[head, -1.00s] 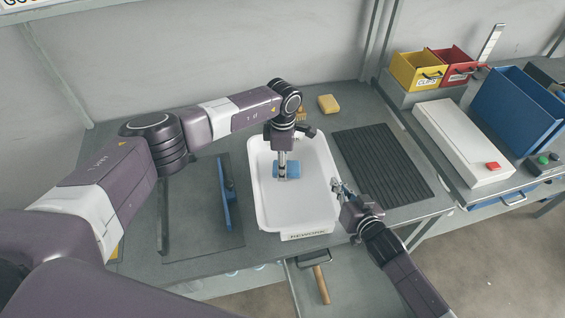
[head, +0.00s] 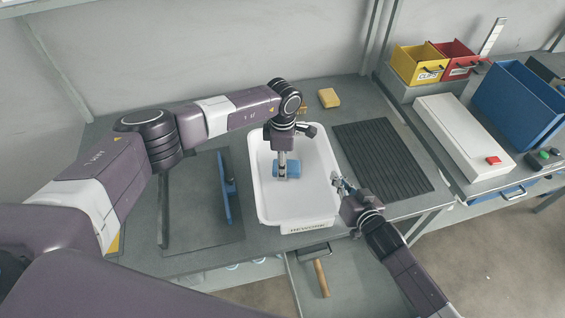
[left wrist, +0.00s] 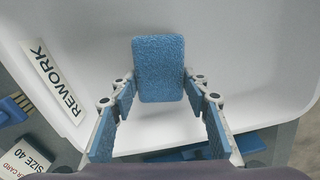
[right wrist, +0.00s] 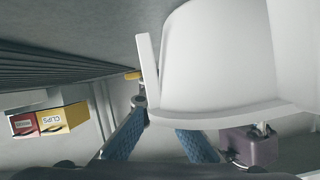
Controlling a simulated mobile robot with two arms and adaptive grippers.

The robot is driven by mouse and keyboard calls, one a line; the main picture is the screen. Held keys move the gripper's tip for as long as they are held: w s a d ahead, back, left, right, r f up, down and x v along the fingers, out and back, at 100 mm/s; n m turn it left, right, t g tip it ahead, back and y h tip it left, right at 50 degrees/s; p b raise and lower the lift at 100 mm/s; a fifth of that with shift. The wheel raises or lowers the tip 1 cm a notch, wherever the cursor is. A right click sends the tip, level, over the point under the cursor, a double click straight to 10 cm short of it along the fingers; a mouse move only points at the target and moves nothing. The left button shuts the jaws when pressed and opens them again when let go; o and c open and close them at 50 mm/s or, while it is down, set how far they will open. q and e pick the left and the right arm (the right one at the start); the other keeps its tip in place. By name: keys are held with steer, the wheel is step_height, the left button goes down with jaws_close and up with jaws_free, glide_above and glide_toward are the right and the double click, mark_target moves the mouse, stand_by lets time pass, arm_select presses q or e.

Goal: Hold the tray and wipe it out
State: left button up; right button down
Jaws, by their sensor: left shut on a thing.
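The white tray (head: 285,221), labelled REWORK on its near side, lies on the bench in the head view. My left gripper (head: 284,166) is over the tray's inside and shut on a blue sponge (left wrist: 159,70). The sponge is also seen in the head view (head: 287,169); whether it touches the tray floor is unclear. My right gripper (head: 341,181) is at the tray's right rim. In the right wrist view its blue fingers (right wrist: 155,125) lie by the tray wall (right wrist: 215,70). One fingertip is hidden behind the tray, so its grip cannot be told.
A ribbed black mat (head: 382,158) lies right of the tray, and a yellow block (head: 329,98) behind it. A hammer (head: 320,275) lies below the bench front. Bins (head: 418,65) stand at the back right.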

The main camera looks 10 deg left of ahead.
arm_select(q)
steer(key=shift+f, duration=0.6)
stand_by(0.7)
steer(key=shift+w, duration=0.1)
steer(key=shift+w+a+r, duration=0.1)
steer(key=shift+w+a, duration=0.05)
steer(key=shift+w, duration=0.5)
steer(key=shift+w+a, duration=0.1)
steer(key=shift+w, duration=0.5)
steer(key=shift+s, duration=0.1)
steer(key=shift+s+d, duration=0.25)
steer(key=shift+s, duration=1.05)
steer(key=shift+w+a, duration=0.15)
steer(key=shift+w, duration=0.55)
steer(key=shift+w+a, duration=0.15)
steer(key=shift+w, duration=0.55)
steer(key=shift+r, duration=3.4)
